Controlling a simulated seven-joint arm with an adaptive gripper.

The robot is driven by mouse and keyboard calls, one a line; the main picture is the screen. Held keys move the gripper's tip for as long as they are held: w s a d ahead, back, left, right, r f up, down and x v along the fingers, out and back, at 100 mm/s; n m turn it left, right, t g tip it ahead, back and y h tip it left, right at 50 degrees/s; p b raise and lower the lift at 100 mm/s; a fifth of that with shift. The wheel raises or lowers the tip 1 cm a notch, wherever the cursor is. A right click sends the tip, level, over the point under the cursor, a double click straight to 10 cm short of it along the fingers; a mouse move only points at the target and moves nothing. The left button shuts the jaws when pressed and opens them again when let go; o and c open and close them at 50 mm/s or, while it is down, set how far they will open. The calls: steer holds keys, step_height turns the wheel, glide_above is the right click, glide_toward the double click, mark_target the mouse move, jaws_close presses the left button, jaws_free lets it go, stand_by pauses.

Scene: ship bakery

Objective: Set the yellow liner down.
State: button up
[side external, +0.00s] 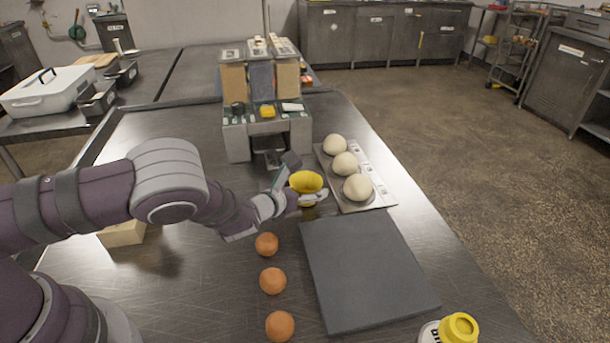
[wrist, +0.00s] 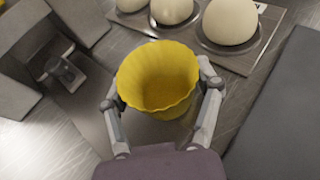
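The yellow liner (side external: 306,182) is a fluted cup, open side up. My gripper (side external: 308,194) is shut on it, with one finger on each side. In the wrist view the liner (wrist: 158,80) sits between the two fingertips of my gripper (wrist: 160,88), and its inside looks empty. In the side view it appears in front of the dispenser and left of the dough tray. The wrist view shows a grey surface below it; I cannot tell how high above that it is.
A dispenser (side external: 236,140) stands behind. A tray (side external: 382,193) with three dough balls (side external: 345,163) is at the right. A dark grey mat (side external: 365,270) lies nearer, beside three brown-orange balls (side external: 272,281). A yellow-capped container (side external: 459,328) stands at the front right.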

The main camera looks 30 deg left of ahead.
steer(key=shift+o, duration=1.4)
